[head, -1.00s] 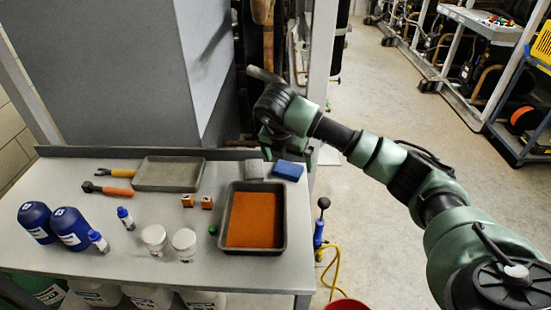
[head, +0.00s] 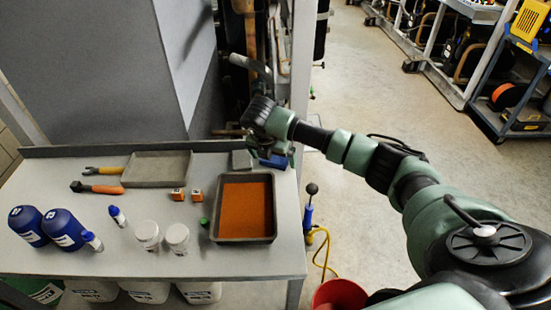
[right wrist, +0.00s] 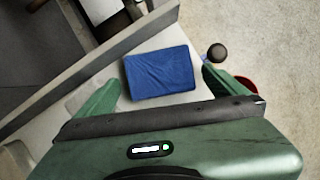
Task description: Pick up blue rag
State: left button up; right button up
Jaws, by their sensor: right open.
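The blue rag (head: 279,162) is a folded pad on the grey table (head: 130,232) at its far right corner. In the right wrist view the blue rag (right wrist: 160,73) lies flat between my right gripper's spread green fingers, with room on both sides. My right gripper (head: 266,152) is open and empty, pointing down over the rag, and partly hides it in the head view. Its fingers also show in the right wrist view (right wrist: 162,80). I cannot tell the exact height of the fingertips above the rag. My left gripper is not in view.
A grey pad (head: 242,159) lies just left of the rag. A dark tray with an orange-brown bottom (head: 216,222) is in front. A raised lip runs along the table's back, with a post (head: 300,70) behind the corner. Bottles and jars stand further left.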

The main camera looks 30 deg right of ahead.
aim_at(274, 160)
jog(key=c, duration=1.5)
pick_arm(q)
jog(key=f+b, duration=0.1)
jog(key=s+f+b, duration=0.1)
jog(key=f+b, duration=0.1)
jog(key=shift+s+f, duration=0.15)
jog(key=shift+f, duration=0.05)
pick_arm(e)
notch_tip(274, 160, up, 20)
jog(key=shift+r, duration=0.1)
